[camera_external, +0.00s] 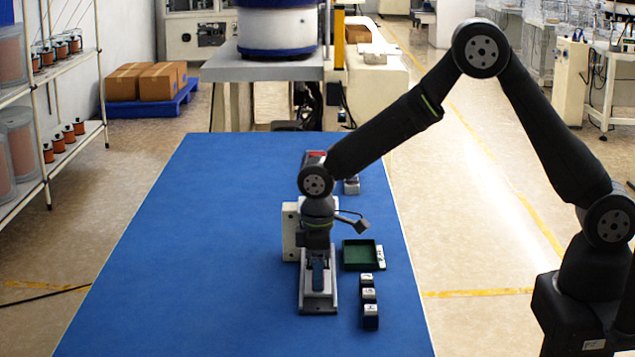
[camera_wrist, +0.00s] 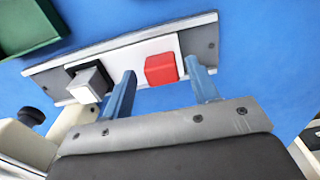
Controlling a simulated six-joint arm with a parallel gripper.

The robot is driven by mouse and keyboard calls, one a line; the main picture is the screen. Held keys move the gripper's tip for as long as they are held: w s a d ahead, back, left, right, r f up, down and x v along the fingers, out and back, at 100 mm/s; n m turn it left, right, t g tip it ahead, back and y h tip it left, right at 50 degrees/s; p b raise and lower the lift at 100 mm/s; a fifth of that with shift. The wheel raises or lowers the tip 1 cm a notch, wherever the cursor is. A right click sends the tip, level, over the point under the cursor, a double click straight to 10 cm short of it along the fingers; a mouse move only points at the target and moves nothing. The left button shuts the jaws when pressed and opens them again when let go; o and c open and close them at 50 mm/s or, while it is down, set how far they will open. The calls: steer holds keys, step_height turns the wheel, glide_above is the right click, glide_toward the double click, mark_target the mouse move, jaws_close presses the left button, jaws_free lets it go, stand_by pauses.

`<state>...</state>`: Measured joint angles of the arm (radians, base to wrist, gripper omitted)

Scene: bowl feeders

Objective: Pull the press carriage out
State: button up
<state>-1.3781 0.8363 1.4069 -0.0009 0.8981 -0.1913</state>
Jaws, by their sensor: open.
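The press carriage (camera_wrist: 182,44) is a white plate on a grey rail (camera_wrist: 205,38), with a red block (camera_wrist: 160,69) standing on it. A black holder with a pale square piece (camera_wrist: 88,84) sits towards the left end of the rail. My gripper (camera_wrist: 160,66) is open, with its two blue fingers on either side of the red block. Gaps show between the block and both fingers; contact depth is unclear. In the external view my gripper (camera_external: 318,272) points down over the rail (camera_external: 318,308), hiding most of the carriage.
The white press body (camera_external: 290,232) stands behind my gripper. A green tray (camera_external: 358,255) lies to the right, with several small dark blocks (camera_external: 369,295) in front of it. The blue table is clear on the left.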

steer(key=shift+f, duration=0.55)
jaws_close()
steer(key=shift+s, duration=1.85)
jaws_free()
steer(key=shift+s, duration=0.1)
